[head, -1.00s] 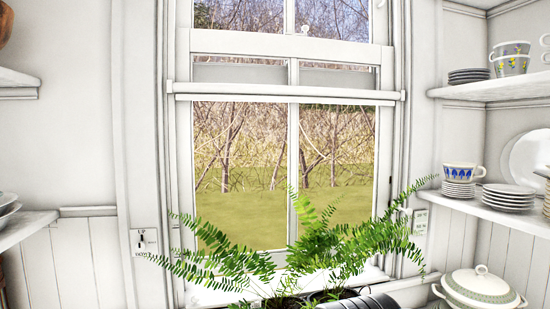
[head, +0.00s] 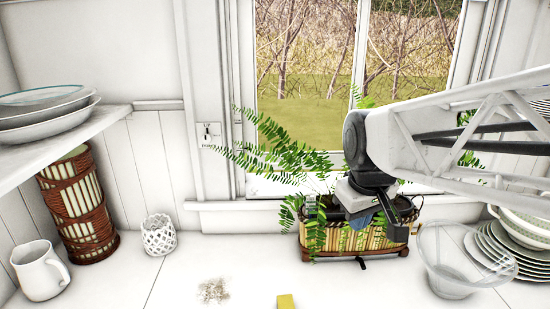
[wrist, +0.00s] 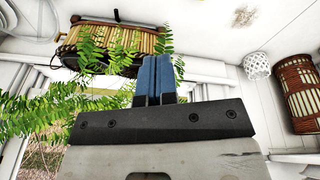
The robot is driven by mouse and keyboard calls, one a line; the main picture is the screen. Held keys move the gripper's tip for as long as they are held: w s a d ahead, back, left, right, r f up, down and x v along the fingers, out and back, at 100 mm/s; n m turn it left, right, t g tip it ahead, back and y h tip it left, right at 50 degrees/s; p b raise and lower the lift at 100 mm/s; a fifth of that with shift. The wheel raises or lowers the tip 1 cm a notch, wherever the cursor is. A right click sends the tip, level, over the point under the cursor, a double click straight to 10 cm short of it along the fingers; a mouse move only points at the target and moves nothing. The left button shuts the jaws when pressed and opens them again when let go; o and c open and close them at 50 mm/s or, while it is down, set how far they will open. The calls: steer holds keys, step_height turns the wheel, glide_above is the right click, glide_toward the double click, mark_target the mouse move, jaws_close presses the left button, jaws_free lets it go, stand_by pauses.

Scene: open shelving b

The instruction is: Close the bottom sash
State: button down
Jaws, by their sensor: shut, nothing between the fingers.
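The white window fills the upper middle of the head view. Its lower sash (head: 361,50) shows a white centre bar and two panes, with grass and bare branches behind. The sash's top is out of frame and its lower edge is partly behind the fern and my arm, so I cannot tell how far it is open. My gripper (head: 360,220), with blue fingers, is pointed downward at the planter, in front of and below the window. It is shut and empty. In the wrist view the blue fingers (wrist: 157,74) are together, close to fern leaves.
A fern in a bamboo planter (head: 330,240) stands below the sill, by my gripper. A glass bowl (head: 445,265) and stacked plates (head: 490,250) are at right. A white mug (head: 38,270), lattice cup (head: 159,236) and woven vase (head: 80,205) stand left.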

steer(key=w+a+r+n, duration=0.2)
steer(key=w+r+n, duration=0.15)
steer(key=w, duration=0.65)
steer(key=w+a+r+n, duration=0.2)
steer(key=w+r+n, duration=0.15)
steer(key=w, duration=0.75)
steer(key=n, duration=0.7)
glide_above(284, 165)
steer(key=s, duration=0.3)
steer(key=shift+w+f, duration=0.15)
steer(key=shift+f, duration=0.25)
steer(key=x, duration=1.4)
steer(key=shift+s+f, duration=0.1)
steer(key=shift+s, duration=0.1)
steer(key=shift+f, duration=0.1)
